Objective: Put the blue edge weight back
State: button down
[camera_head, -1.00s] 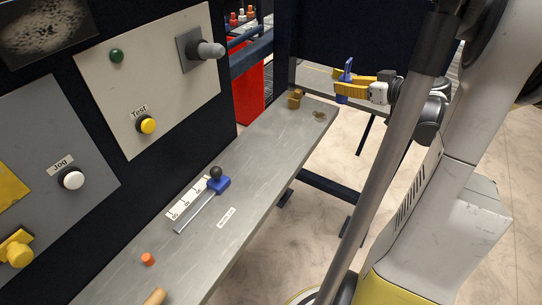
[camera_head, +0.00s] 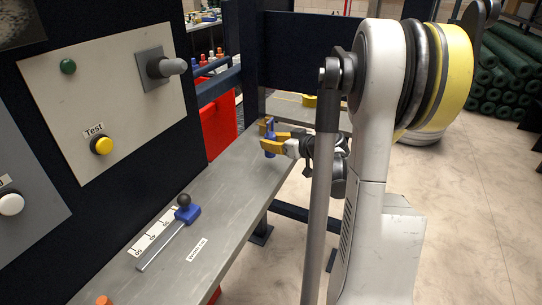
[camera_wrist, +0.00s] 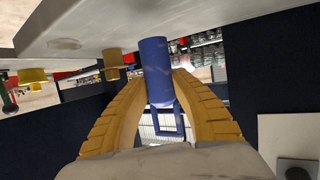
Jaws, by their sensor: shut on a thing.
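The blue edge weight (camera_head: 269,147) is a small upright blue piece between the yellow fingers of my gripper (camera_head: 270,141), at the far end of the grey shelf (camera_head: 228,208). In the wrist view, my gripper (camera_wrist: 160,88) is shut on the blue weight (camera_wrist: 155,62), which shows as a blue cylinder with a thin blue frame. A brass-coloured piece (camera_head: 263,122) stands right behind the weight, partly hidden by it. Whether the weight touches the shelf cannot be told.
A blue slider with a black knob (camera_head: 184,201) lies on the shelf beside a white scale. The panel with the yellow Test button (camera_head: 101,146) and a grey knob (camera_head: 172,67) borders the shelf on the left. A red bin (camera_head: 217,125) stands behind.

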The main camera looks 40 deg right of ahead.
jog(key=shift+f+b, duration=1.05)
jog(key=shift+f, duration=0.9)
jog(key=shift+f, duration=0.2)
jog(key=c, duration=1.2)
grip_release()
jog(key=shift+o, duration=0.2)
jog(key=shift+r, duration=0.15)
